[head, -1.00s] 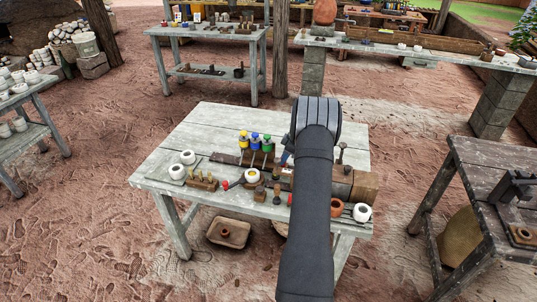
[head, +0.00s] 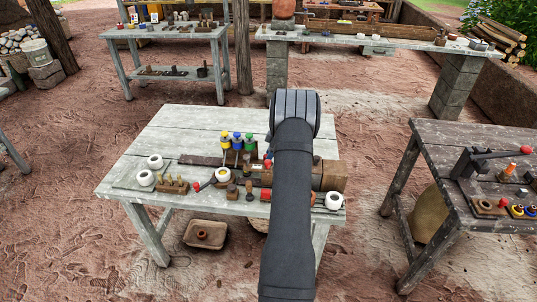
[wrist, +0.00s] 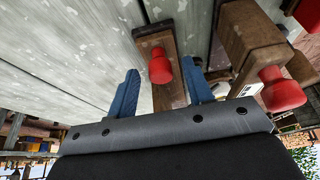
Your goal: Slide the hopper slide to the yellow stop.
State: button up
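In the wrist view my gripper (wrist: 160,68) has its two blue fingers apart. A red knob (wrist: 160,66) on a narrow wooden bar (wrist: 155,32), which looks like the hopper slide, shows between them. I cannot tell whether a finger touches the knob. In the head view my arm covers part of the bench, and the fingertips are mostly hidden. A red knob (head: 268,163) shows just left of the arm. A yellow-topped post (head: 225,138), possibly the yellow stop, stands left of blue (head: 238,140) and green ones (head: 249,140) behind the long wooden piece.
A second red knob (wrist: 282,90) on a wooden block (wrist: 247,38) is close to the right finger in the wrist view. White pots (head: 146,178) and a pegged block (head: 173,185) stand on the bench (head: 165,125). The bench's back left is clear. A dark table (head: 450,145) stands at right.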

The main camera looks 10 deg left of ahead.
jog(key=v, duration=1.7)
jog(key=shift+r, duration=0.15)
jog(key=shift+d, duration=0.1)
jog(key=x, duration=1.7)
jog(key=shift+a+f, duration=0.2)
jog(key=shift+a, duration=0.05)
jog(key=shift+r, duration=0.15)
